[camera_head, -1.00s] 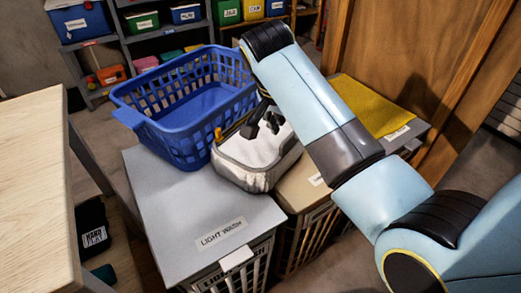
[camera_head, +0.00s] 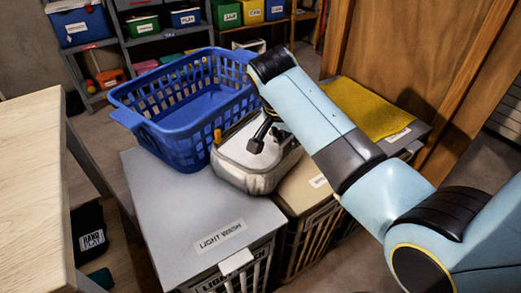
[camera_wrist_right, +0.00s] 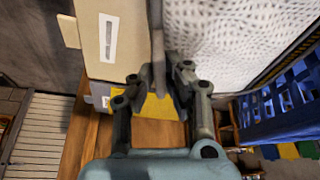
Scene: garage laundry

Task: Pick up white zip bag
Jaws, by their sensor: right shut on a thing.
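The white zip bag (camera_head: 240,180) sits at the back right of the grey light-wash hamper lid, beside the blue basket. It is whitish grey with a yellow tab at its left end. My right gripper (camera_head: 260,141) reaches down onto the bag from above, and its far finger is partly hidden by my arm. In the right wrist view, the bag's pale textured side (camera_wrist_right: 235,40) fills the upper right. There my right gripper (camera_wrist_right: 166,72) is shut on a thin grey edge of the bag. My left gripper is not in view.
The blue basket (camera_head: 165,140) stands close to the bag's left. The light-wash lid (camera_head: 185,215) is clear in front. A yellow cloth (camera_head: 367,108) lies on the hamper at right. A wooden table (camera_head: 32,185) is at left, and shelves with bins stand behind.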

